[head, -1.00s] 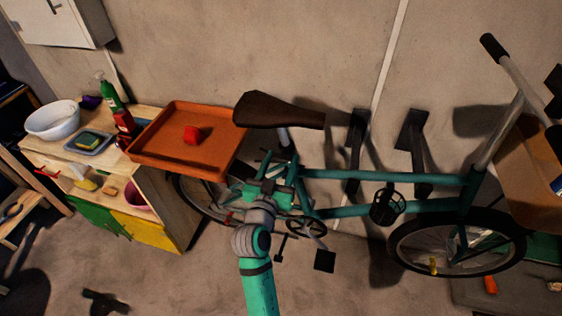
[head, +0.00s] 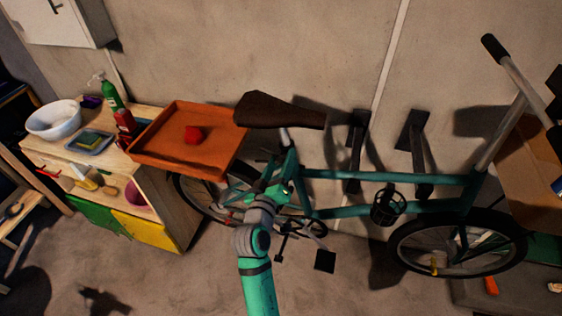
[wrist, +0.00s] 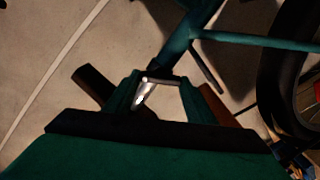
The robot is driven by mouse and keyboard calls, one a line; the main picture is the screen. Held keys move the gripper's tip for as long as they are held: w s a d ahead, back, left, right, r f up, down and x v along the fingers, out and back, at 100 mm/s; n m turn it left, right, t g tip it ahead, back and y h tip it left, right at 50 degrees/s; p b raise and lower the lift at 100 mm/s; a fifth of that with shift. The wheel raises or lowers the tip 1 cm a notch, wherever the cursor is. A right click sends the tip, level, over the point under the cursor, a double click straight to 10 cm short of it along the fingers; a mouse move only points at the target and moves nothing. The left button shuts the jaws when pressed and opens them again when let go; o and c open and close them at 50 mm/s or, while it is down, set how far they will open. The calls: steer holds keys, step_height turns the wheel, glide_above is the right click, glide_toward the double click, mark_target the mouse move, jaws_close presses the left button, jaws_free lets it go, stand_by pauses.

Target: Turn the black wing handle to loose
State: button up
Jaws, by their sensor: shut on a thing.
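The teal bicycle (head: 385,174) stands against the wall, its dark saddle (head: 275,110) on a silver seat post (head: 284,140). My gripper (head: 284,168) is at the top of the seat tube, just below the saddle. In the wrist view, its two teal fingers (wrist: 160,82) reach toward the frame and are shut on a small dark part, the black wing handle (wrist: 157,73). Most of the handle is hidden by the fingers. The silver seat post shows between the fingers (wrist: 150,92), and the saddle passes behind my gripper. I cannot read the handle's angle.
Bottles and a white bowl (head: 53,120) stand further left. The bicycle's pedal (head: 325,261) and crank are below right of my gripper.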

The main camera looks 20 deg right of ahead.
steer(key=n, duration=0.5)
steer(key=shift+f+n, duration=0.15)
steer(key=shift+n, duration=0.15)
steer(key=n, duration=0.5)
steer(key=shift+f+n, duration=0.1)
steer(key=shift+n, duration=0.2)
steer(key=o, duration=1)
steer(key=shift+o, duration=0.2)
steer(key=shift+a, duration=0.1)
steer(key=v, duration=1)
steer(key=shift+s+a, duration=0.25)
steer(key=shift+s, duration=0.1)
